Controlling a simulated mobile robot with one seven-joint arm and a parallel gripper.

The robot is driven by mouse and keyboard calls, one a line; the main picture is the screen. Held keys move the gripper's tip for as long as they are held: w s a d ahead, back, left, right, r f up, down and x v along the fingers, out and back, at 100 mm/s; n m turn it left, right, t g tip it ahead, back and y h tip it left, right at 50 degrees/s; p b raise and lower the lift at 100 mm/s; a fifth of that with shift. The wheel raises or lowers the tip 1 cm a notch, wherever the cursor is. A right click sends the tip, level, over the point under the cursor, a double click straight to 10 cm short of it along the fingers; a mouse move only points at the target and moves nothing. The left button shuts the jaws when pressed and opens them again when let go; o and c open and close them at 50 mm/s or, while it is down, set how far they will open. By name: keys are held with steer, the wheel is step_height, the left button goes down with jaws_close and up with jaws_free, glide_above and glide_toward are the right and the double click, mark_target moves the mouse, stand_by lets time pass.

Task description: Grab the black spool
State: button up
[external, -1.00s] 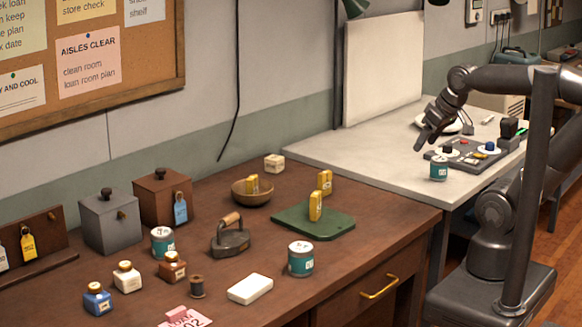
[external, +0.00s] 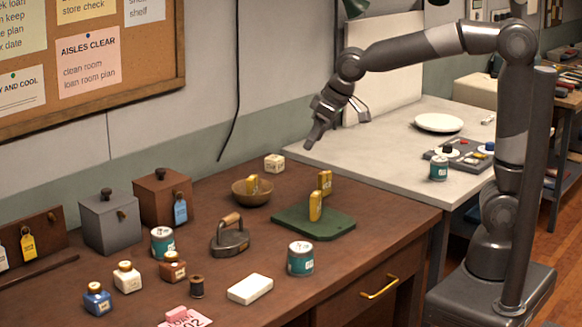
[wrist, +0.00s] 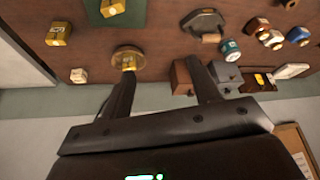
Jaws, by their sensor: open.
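The dark spool (external: 197,286), with a brown rim, stands upright near the front left of the brown counter, beside a brown bottle. My gripper (external: 338,132) is open and empty, high above the back right of the counter, far from the spool. In the wrist view my two fingers (wrist: 162,72) are apart with nothing between them. A small dark thing (wrist: 289,4) at the top right edge there may be the spool, but it is cut off.
Around the spool stand a brown bottle (external: 173,266), a teal can (external: 162,242), an iron (external: 231,239) and a white block (external: 250,289).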

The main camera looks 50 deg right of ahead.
steer(key=w+a+f+n, duration=0.1)
steer(key=a+f, duration=0.2)
steer(key=a, duration=0.6)
steer(key=w+a+f+n, duration=0.1)
steer(key=a+f, duration=0.2)
steer(key=a, duration=0.6)
steer(key=n+g+y, duration=0.1)
steer(key=n, duration=0.1)
glide_toward(203, 278)
steer(key=w, duration=0.1)
steer(key=x, duration=0.6)
steer(key=shift+s+d+f, duration=0.15)
steer(key=shift+s, duration=0.05)
steer(key=shift+s+a+x, duration=0.1)
steer(key=shift+s+x, duration=0.05)
steer(key=shift+x, duration=1.1)
steer(key=shift+s+a+x, duration=0.1)
steer(key=shift+x, duration=1.15)
steer(key=shift+c, duration=0.6)
steer(key=c, duration=0.9)
